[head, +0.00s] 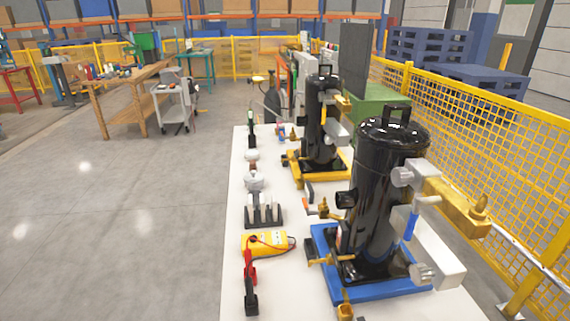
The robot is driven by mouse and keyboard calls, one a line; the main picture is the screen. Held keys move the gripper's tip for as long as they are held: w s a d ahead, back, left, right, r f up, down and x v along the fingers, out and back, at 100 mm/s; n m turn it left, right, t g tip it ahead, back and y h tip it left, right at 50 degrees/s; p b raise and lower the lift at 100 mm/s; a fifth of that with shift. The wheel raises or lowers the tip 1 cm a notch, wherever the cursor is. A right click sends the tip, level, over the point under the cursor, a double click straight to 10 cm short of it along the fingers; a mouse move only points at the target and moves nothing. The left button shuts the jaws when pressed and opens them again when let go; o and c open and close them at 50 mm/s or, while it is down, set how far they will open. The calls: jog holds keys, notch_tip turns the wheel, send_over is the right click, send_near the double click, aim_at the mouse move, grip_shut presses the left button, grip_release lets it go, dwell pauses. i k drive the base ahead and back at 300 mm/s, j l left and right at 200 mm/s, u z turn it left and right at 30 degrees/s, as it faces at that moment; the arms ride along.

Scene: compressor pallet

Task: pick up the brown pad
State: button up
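I cannot clearly make out a brown pad in the head view. A small reddish-brown item (252,166) lies on the left side of the white table (236,225), between two whitish items, but it is too small to tell whether it is the pad. My gripper is not in view.
Two black compressors stand on the table, the near one (375,200) on a blue base (385,288), the far one (319,125) on a yellow base. A yellow meter (266,245) and a red-and-black tool (250,280) lie front left. A yellow fence (480,130) runs right.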

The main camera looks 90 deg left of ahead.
aim_at(252, 163)
jog(key=u, duration=2.75)
jog(key=z, duration=1.55)
jog(key=u, duration=1.55)
jog(key=i+j+z, duration=0.25)
jog(key=i+j, duration=0.8)
